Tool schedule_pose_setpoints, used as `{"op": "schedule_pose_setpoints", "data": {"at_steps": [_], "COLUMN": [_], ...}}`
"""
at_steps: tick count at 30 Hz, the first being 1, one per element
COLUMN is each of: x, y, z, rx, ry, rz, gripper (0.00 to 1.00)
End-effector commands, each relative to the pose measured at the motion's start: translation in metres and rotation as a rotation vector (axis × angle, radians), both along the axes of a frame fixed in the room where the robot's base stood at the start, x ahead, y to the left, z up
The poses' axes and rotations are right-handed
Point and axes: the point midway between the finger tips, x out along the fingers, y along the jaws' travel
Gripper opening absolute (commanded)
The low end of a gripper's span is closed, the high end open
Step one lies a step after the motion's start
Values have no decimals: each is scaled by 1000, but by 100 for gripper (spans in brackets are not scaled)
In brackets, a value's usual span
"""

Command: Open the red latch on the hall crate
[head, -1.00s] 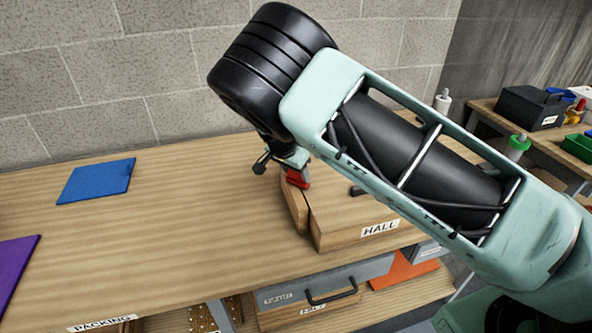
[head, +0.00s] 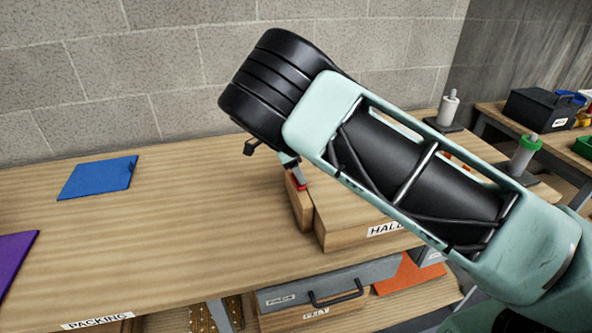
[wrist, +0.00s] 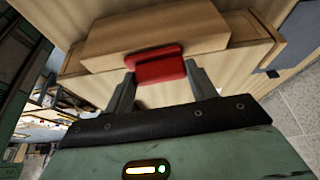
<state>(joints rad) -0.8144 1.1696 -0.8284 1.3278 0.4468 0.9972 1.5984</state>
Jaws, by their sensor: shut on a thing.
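The hall crate (head: 345,234) is a low wooden box with a HALL label, on the bench under my arm. A narrow wooden piece (head: 299,208) stands at its left end. The red latch (head: 302,187) shows as a small red patch there, mostly hidden by my gripper (head: 295,174). In the wrist view the red latch (wrist: 157,67) is a wide red block on the edge of a wooden piece (wrist: 160,38). My gripper (wrist: 160,74) has one grey finger at each end of the latch and is shut on it.
A blue panel (head: 97,178) and a purple panel (head: 16,262) lie on the bench's left side.

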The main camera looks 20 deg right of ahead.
Motion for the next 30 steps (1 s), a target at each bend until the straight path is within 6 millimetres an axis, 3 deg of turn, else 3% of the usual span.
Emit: {"op": "schedule_pose_setpoints", "data": {"at_steps": [11, 12, 14, 15, 25, 30], "x": [0, 0, 0, 0, 0, 0], "y": [1, 1, 1, 1, 2, 12], "z": [0, 0, 0, 0, 3, 22], "rx": [2, 2, 2, 2, 1, 4], "ry": [-2, -2, -2, -1, -1, -3], "rz": [-5, -5, -5, -5, -4, -2], "gripper": [34, 59, 76, 78, 78, 78]}}
